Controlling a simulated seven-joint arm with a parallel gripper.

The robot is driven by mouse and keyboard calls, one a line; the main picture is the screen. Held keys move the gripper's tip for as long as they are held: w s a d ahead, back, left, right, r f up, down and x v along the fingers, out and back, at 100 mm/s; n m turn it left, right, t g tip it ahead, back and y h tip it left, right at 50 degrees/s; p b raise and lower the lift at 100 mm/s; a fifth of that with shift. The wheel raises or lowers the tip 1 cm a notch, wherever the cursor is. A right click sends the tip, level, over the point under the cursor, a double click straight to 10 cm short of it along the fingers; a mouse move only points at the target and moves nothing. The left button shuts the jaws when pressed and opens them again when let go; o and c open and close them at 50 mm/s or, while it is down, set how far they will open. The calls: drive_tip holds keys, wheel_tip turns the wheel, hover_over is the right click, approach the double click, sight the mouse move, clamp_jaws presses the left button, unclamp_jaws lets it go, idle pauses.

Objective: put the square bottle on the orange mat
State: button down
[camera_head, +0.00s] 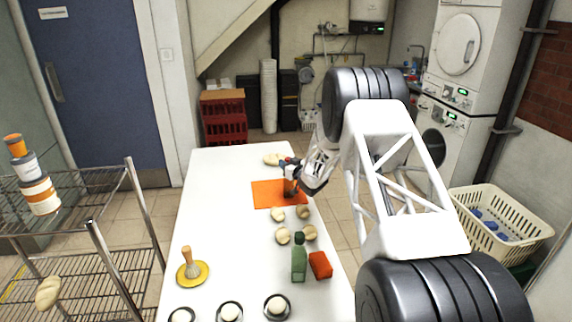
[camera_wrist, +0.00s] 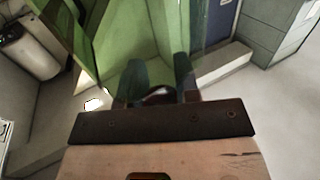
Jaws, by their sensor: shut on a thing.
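The orange mat (camera_head: 265,197) lies flat on the white table, towards its far end. My gripper (camera_head: 289,173) is over the mat's right part, shut on a small dark thing that I take for the square bottle (camera_head: 290,188). The bottle's lower end shows against the mat; I cannot tell whether it touches. In the wrist view, my gripper's two dark fingers (camera_wrist: 158,85) stand close together in front of a see-through green surface. The bottle's shape is largely hidden there.
A green bottle (camera_head: 299,262) stands beside a red box (camera_head: 320,265) near the front. Several pale round things, one being this ball (camera_head: 283,237), lie between them and the mat. A yellow plate (camera_head: 192,273) holds a brush. The table's left side is mostly clear.

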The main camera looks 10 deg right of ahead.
drive_tip(key=c, duration=0.8)
unclamp_jaws()
drive_tip(key=shift+f, duration=0.1)
drive_tip(key=shift+c, duration=0.2)
drive_tip(key=shift+v, duration=0.9)
drive_tip(key=v, duration=1)
drive_tip(key=shift+s, duration=0.1)
drive_tip(key=shift+r, duration=0.25)
